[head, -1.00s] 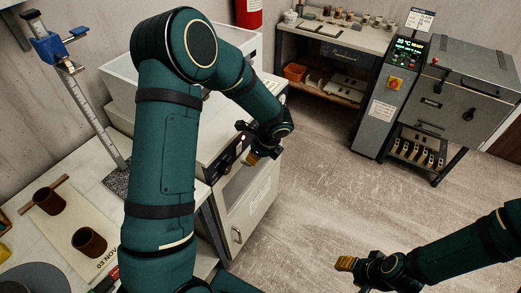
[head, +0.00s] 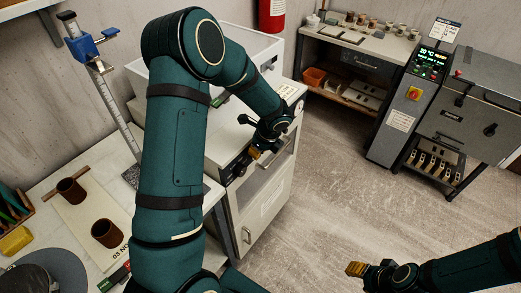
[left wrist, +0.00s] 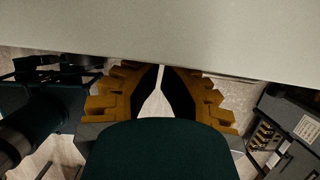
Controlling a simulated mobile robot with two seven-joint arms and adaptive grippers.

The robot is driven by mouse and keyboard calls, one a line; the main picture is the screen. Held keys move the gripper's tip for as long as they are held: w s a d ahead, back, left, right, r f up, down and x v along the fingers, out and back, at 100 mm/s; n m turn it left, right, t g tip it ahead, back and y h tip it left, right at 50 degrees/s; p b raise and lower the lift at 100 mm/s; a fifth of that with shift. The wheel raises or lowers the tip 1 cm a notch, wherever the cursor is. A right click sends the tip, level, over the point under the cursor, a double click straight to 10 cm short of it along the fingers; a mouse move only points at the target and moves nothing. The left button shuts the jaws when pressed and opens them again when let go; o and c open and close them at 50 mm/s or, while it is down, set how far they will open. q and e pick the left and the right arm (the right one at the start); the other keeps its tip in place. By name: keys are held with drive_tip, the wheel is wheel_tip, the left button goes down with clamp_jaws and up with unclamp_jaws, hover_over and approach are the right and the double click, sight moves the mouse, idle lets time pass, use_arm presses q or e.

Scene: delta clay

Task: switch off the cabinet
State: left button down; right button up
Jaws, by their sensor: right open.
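The pale cabinet (head: 263,210) stands left of centre in the head view, its handled door facing the open floor. A dark control strip (head: 236,167) with a knob runs along its upper front, partly hidden by my left arm. My left gripper (head: 256,153) is close in front of this strip; I cannot tell if it touches. In the left wrist view its yellow-brown fingers (left wrist: 161,72) are together with only a thin gap and nothing visible between them, below a broad pale surface. My right gripper (head: 356,269) is open and empty over the floor, far from the cabinet.
A bench with two brown cups (head: 107,232) and a blue-clamped stand (head: 90,45) is at the left. A grey machine with a lit display (head: 432,58) stands at the right. A shelved worktable (head: 352,44) is at the back. The floor (head: 335,190) between is clear.

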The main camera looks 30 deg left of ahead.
use_arm(q)
drive_tip(key=shift+d, duration=0.1)
drive_tip(key=shift+r+p, duration=0.65)
drive_tip(key=shift+r, duration=0.05)
use_arm(e)
drive_tip(key=shift+r, duration=0.55)
use_arm(q)
drive_tip(key=d+p+v, duration=0.1)
drive_tip(key=v, duration=1)
drive_tip(key=shift+d, duration=0.25)
use_arm(e)
drive_tip(key=shift+s+d+r, duration=0.1)
drive_tip(key=shift+d+r, duration=0.55)
drive_tip(key=shift+r, duration=0.1)
use_arm(q)
drive_tip(key=shift+s, duration=0.1)
drive_tip(key=shift+d+f, duration=0.1)
